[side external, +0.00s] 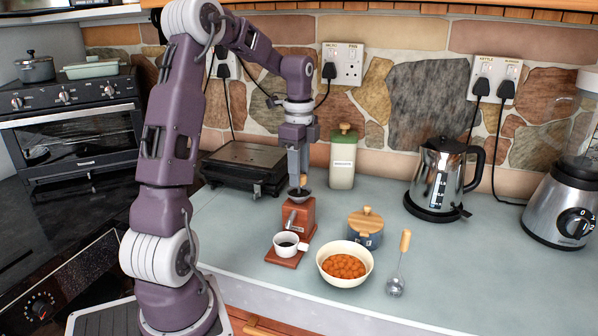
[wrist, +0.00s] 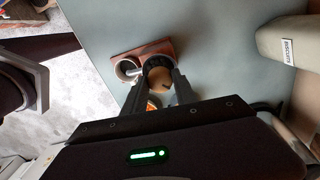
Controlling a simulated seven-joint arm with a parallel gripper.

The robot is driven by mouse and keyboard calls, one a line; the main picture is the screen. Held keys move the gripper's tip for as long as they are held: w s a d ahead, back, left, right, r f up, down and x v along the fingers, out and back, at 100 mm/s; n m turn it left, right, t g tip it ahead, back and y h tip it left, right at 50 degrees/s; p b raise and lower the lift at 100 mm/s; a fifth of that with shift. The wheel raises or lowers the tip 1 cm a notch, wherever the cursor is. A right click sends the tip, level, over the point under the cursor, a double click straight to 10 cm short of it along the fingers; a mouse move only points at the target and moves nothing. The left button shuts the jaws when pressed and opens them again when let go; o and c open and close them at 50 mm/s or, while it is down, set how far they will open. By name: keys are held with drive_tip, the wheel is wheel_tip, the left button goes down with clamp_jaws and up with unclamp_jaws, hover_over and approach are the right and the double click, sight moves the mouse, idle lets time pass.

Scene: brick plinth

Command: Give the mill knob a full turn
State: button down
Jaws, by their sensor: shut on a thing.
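The coffee mill (side external: 299,216) stands upright on the worktop, a reddish wooden body with a dark metal top. Its small tan knob (wrist: 158,77) sits between my fingers in the wrist view. My gripper (side external: 299,177) points down over the mill and is shut on the knob; in the wrist view my gripper (wrist: 159,82) has a finger on each side of it. The fingers partly hide the knob and the mill's crank in the side view. How far the knob is turned cannot be told.
A white cup (side external: 288,244) of dark liquid stands at the mill's front. A bowl (side external: 324,276), lidded jar (side external: 358,242) and wooden-handled scoop (side external: 402,255) are to the right. A grill (side external: 232,166) and canister (side external: 343,172) stand behind. A kettle (side external: 443,180) is farther right.

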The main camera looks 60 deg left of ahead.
drive_tip(key=shift+m, duration=0.7)
drive_tip(key=c, duration=1)
unclamp_jaws()
drive_tip(key=shift+r, duration=0.1)
wheel_tip(320, 180, up, 7)
